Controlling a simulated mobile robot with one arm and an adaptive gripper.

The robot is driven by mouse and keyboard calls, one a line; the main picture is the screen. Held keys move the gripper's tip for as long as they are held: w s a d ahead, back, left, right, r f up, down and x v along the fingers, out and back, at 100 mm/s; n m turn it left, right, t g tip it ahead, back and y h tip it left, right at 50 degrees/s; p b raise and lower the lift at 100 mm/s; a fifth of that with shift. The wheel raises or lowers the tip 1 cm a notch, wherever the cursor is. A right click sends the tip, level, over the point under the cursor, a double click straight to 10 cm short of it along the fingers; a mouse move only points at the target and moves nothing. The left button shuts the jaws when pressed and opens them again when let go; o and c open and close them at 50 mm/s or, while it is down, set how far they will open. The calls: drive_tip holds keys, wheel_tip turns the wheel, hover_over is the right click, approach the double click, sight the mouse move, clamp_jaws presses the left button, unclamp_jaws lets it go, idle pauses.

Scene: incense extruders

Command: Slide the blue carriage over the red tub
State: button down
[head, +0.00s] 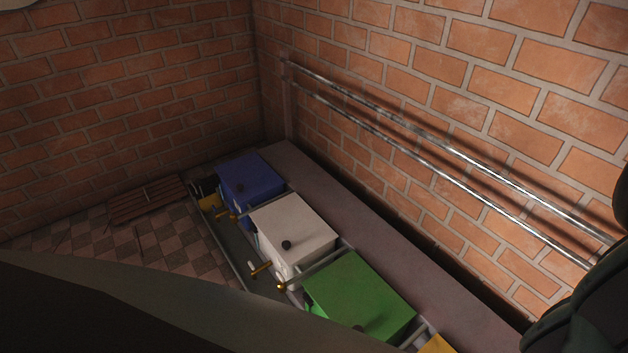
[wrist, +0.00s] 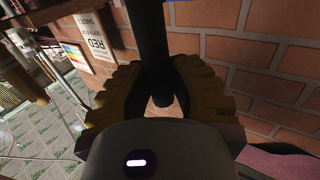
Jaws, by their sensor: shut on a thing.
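In the wrist view my gripper (wrist: 162,88), with ridged yellow-brown fingers, is shut on a dark upright bar (wrist: 150,35). The bar's lower end shows between the fingers. I cannot tell which thing the bar belongs to. No red tub shows; the boxes in the head view are a blue box (head: 250,176), a white box (head: 300,236), a green box (head: 362,300) and a corner of a yellow one (head: 437,344). My gripper is out of the head view.
Two metal rails (head: 440,153) run along the right brick wall above a ledge (head: 350,215). A slatted wooden piece (head: 147,199) lies on the checkered floor at left.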

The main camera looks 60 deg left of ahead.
drive_tip(key=shift+d, duration=0.35)
drive_tip(key=c, duration=1.3)
unclamp_jaws()
drive_tip(key=o, duration=0.3)
drive_tip(key=shift+d, duration=0.25)
drive_tip(key=shift+o, duration=0.8)
drive_tip(key=shift+a, duration=0.1)
drive_tip(key=shift+s, duration=0.1)
drive_tip(key=v, duration=1.2)
